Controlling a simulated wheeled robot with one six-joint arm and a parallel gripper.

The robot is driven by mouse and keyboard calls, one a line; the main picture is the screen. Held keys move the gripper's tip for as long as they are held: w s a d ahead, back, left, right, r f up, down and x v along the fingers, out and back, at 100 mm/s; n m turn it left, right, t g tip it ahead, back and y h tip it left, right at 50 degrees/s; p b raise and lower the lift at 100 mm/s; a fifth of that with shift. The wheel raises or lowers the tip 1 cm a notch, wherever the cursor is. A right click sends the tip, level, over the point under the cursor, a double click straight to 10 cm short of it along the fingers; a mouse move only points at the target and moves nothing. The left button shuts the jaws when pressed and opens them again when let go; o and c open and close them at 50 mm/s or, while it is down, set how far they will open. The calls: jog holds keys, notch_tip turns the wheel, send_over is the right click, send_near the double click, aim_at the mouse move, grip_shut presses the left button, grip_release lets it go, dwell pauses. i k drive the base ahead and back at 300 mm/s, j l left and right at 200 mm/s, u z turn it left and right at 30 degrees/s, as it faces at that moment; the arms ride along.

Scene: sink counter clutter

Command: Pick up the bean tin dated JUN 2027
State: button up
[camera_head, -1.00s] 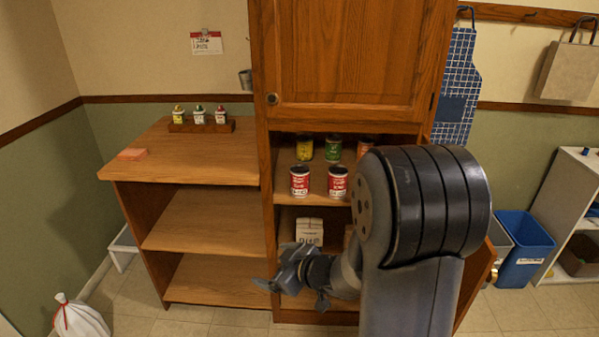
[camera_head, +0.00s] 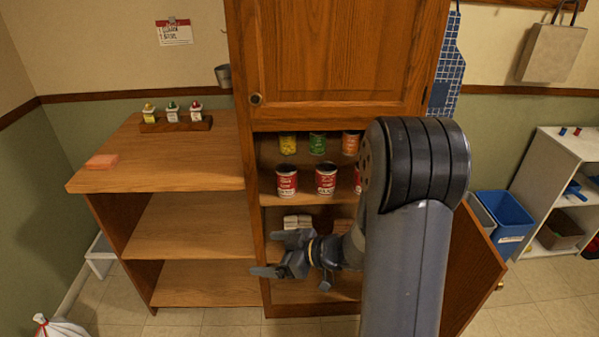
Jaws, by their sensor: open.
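Several tins stand upright on the upper shelf of the open wooden cabinet. In the front row are a red-and-white tin (camera_head: 287,181), another red-and-white tin (camera_head: 326,180) and a third (camera_head: 357,180) mostly hidden by my arm. Behind them stand a yellow tin (camera_head: 288,144), a green tin (camera_head: 317,144) and an orange tin (camera_head: 351,144). The label print is too small to read, so I cannot tell which tin is dated JUN 2027. My gripper (camera_head: 262,256) is open and empty, in front of the cabinet and below the tin shelf, pointing left.
A pale box (camera_head: 297,222) sits on the lower cabinet shelf. The open cabinet door (camera_head: 474,262) swings out at the right. The left shelf unit (camera_head: 190,160) carries a bottle rack (camera_head: 176,125) and a pink sponge-like block (camera_head: 101,161); its lower shelves are empty.

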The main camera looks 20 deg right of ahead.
aim_at(286, 171)
jog(key=i+j+z, duration=0.3)
jog(key=i+z, duration=0.2)
jog(key=i+j+z, duration=0.45)
